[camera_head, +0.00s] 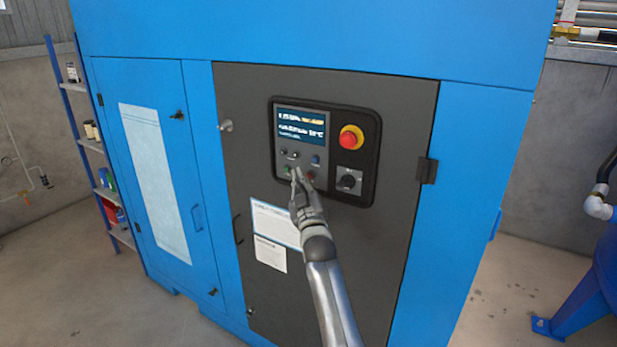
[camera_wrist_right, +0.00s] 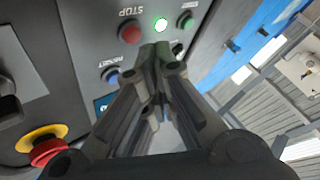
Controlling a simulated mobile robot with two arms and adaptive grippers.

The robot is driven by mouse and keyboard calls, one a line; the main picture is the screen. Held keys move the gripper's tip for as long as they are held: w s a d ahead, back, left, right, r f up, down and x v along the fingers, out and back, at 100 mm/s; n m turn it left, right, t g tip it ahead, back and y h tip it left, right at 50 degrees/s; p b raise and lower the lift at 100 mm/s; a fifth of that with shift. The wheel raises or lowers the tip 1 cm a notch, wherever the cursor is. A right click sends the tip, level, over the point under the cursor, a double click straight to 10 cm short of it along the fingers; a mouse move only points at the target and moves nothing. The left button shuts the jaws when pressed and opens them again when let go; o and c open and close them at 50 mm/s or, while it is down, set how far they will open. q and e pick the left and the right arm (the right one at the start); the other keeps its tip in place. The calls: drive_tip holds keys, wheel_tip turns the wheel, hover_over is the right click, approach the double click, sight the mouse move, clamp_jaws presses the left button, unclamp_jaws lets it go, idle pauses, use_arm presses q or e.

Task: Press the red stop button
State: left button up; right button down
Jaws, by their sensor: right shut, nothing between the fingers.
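The red stop button (camera_wrist_right: 131,32), under a "STOP" label, shows clearly in the right wrist view. In the head view the small red button (camera_head: 311,175) sits low on the control panel (camera_head: 368,122), just right of my fingertips. My right gripper (camera_head: 297,174) is shut and empty in front of the lower panel. My left gripper is not in view.
A larger red mushroom button on a yellow collar (camera_head: 351,138) stands at the panel's upper right, above a black rotary switch (camera_head: 348,181). A green button (camera_wrist_right: 185,20) and a blue button (camera_wrist_right: 110,74) are near the fingertips. A shelf (camera_head: 92,145) stands at the left.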

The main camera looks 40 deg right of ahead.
drive_tip(key=shift+d, duration=0.15)
drive_tip(key=shift+w+d, duration=0.15)
drive_tip(key=shift+d, duration=0.1)
drive_tip(key=shift+w+d, duration=0.15)
drive_tip(key=shift+d, duration=0.2)
idle(0.8)
drive_tip(key=shift+a, duration=0.15)
drive_tip(key=shift+s+a, duration=0.35)
drive_tip(key=shift+a, duration=0.25)
drive_tip(key=a, duration=0.1)
drive_tip(key=s+a+p, duration=0.1)
drive_tip(key=a, duration=0.1)
drive_tip(key=s+a+p, duration=0.1)
drive_tip(key=shift+a, duration=0.3)
